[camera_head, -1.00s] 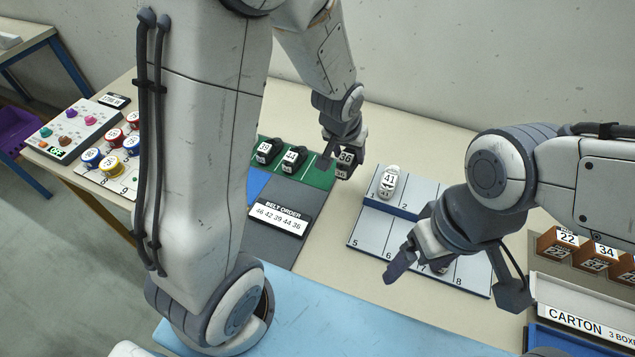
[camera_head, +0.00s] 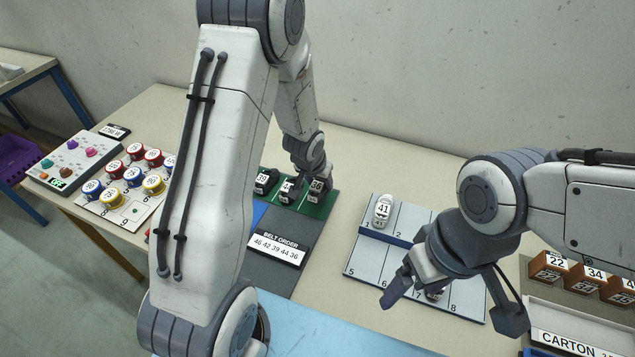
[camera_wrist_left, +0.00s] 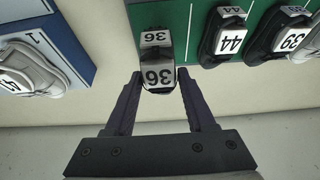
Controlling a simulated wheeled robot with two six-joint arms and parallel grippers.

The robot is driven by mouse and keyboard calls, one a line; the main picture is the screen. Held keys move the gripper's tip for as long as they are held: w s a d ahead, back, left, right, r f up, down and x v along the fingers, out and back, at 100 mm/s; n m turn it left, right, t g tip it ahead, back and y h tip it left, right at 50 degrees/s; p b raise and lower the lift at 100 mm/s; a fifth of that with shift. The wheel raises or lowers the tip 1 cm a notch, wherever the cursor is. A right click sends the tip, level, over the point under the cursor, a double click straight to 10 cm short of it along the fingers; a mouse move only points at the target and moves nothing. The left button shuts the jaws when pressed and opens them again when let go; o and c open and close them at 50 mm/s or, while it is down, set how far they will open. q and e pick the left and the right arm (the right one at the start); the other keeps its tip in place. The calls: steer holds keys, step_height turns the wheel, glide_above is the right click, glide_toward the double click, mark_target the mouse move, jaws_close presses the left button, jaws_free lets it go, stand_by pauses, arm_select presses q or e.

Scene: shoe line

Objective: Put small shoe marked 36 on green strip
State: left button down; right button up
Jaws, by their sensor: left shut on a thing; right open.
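The small dark shoe marked 36 (camera_head: 318,187) is at the right end of the green strip (camera_head: 325,207). In the left wrist view the shoe (camera_wrist_left: 157,76) lies between the fingers and overlaps the strip's edge (camera_wrist_left: 178,40). My left gripper (camera_head: 309,178) is shut on it. I cannot tell whether it touches the strip. Shoes marked 44 (camera_head: 287,189) and 39 (camera_head: 265,182) stand to its left on the strip. My right gripper (camera_head: 408,284) is open over the numbered rack (camera_head: 375,262).
A white shoe marked 41 (camera_head: 382,209) stands on the rack. The belt order sign (camera_head: 276,248) lies in front of the strip. Bare table lies between strip and rack.

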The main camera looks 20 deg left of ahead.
arm_select(q)
steer(key=shift+w+a+f, duration=0.1)
steer(key=shift+a+f, duration=0.15)
steer(key=shift+a, duration=0.05)
step_height(320, 180, down, 3)
steer(key=shift+f+b, duration=0.15)
steer(key=shift+b, duration=0.3)
steer(key=shift+f, duration=0.4)
steer(key=shift+f, duration=0.1)
steer(key=shift+f, duration=0.15)
steer(key=shift+c, duration=1.2)
jaws_free()
steer(key=shift+r, duration=0.2)
